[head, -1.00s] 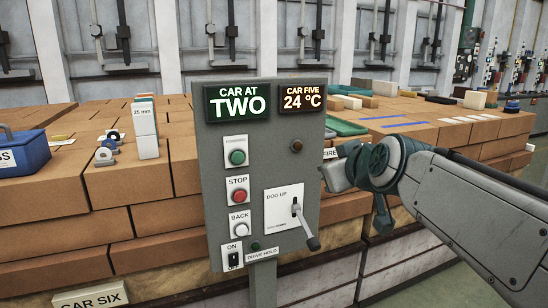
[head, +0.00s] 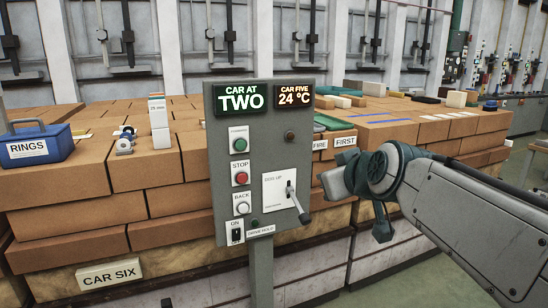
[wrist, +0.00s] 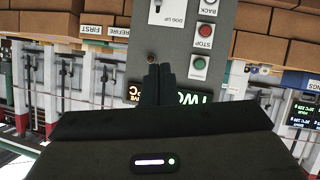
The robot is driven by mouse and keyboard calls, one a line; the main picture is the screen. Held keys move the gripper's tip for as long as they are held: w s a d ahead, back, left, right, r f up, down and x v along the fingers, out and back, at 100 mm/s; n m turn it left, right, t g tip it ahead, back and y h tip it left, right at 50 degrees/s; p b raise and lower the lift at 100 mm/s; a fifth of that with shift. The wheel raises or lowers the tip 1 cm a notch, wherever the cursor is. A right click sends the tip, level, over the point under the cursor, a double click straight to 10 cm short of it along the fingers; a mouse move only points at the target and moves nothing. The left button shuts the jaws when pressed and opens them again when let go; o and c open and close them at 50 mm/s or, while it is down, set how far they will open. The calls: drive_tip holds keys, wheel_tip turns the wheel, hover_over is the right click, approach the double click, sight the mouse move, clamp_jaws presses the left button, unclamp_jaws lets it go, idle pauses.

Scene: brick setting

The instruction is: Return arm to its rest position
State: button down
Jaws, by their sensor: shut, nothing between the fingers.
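My gripper (wrist: 159,84) shows in the wrist view with its two dark fingers shut together and nothing between them. The wrist view is upside down, with the control panel (wrist: 175,45) behind the fingers. In the head view my arm reaches in from the right, and its wrist end (head: 345,180) is just right of the grey control panel (head: 218,165). The fingers cannot be made out in the head view. The panel's lever (head: 298,205) angles down to the right, below the arm's wrist end and apart from it in the picture.
Stacked brown bricks (head: 60,190) fill the space behind the panel. A blue toolbox (head: 38,143) labelled RINGS and a white box (head: 159,120) stand on them at left. A CAR SIX sign (head: 109,274) is low at left. Green floor (head: 400,275) is open at lower right.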

drive_tip(key=s+d+f+m+g+h+p, duration=0.1)
drive_tip(key=s+f+m+g+p, duration=0.1)
drive_tip(key=s+f+g+p, duration=0.3)
drive_tip(key=s+d+f+m+g+h+p, duration=0.1)
drive_tip(key=s+f+g+p, duration=0.4)
drive_tip(key=s, duration=0.8)
wheel_tip(320, 180, down, 2)
drive_tip(key=shift+d+f+m+p, duration=0.15)
drive_tip(key=shift+d+m+p, duration=0.35)
drive_tip(key=shift+m+p, duration=0.5)
drive_tip(key=shift+a, duration=0.15)
